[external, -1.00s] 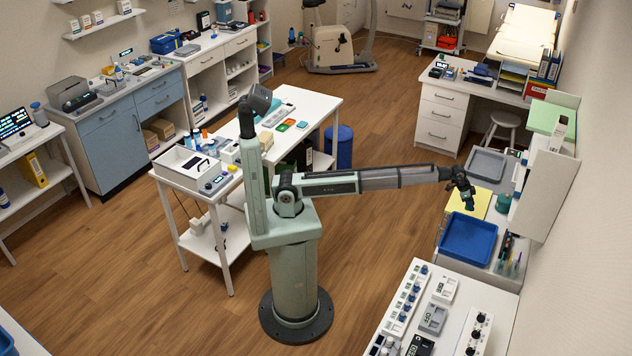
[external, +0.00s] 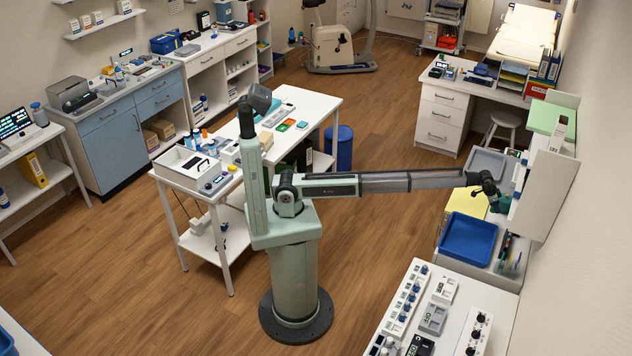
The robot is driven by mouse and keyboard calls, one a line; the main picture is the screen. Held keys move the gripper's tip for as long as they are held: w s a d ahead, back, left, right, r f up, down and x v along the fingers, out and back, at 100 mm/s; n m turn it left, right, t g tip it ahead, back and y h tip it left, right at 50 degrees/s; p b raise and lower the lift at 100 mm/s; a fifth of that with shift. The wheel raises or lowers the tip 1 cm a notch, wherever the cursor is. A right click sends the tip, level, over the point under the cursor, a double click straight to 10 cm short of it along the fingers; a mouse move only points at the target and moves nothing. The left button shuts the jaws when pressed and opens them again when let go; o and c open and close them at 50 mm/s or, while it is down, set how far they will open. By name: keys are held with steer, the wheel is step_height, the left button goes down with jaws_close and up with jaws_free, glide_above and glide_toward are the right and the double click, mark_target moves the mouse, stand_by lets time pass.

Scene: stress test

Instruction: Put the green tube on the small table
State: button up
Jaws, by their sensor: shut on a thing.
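My gripper (external: 495,199) is at the right side, over the bench against the right wall, at the end of my outstretched arm. It is shut on a dark green thing (external: 503,206), which looks like the green tube; its shape is small and partly hidden by the gripper. I cannot tell whether it is clear of the bench. A small white table (external: 228,189) with a lower shelf stands left of my base, with a white box and small items on top. I cannot tell for sure that it is the task's small table.
A blue tray (external: 467,240), a yellow sheet (external: 467,203) and a grey tray (external: 486,163) lie near my gripper. A raised white panel (external: 545,196) stands close on its right. A white bench (external: 455,310) with switch boxes is in front. Open floor (external: 390,230) lies between the tables.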

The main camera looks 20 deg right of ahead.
steer(key=shift+f, duration=3.5)
steer(key=shift+f, duration=0.15)
steer(key=o, duration=1.1)
steer(key=shift+o, duration=0.2)
steer(key=v, duration=1.2)
steer(key=shift+r, duration=0.2)
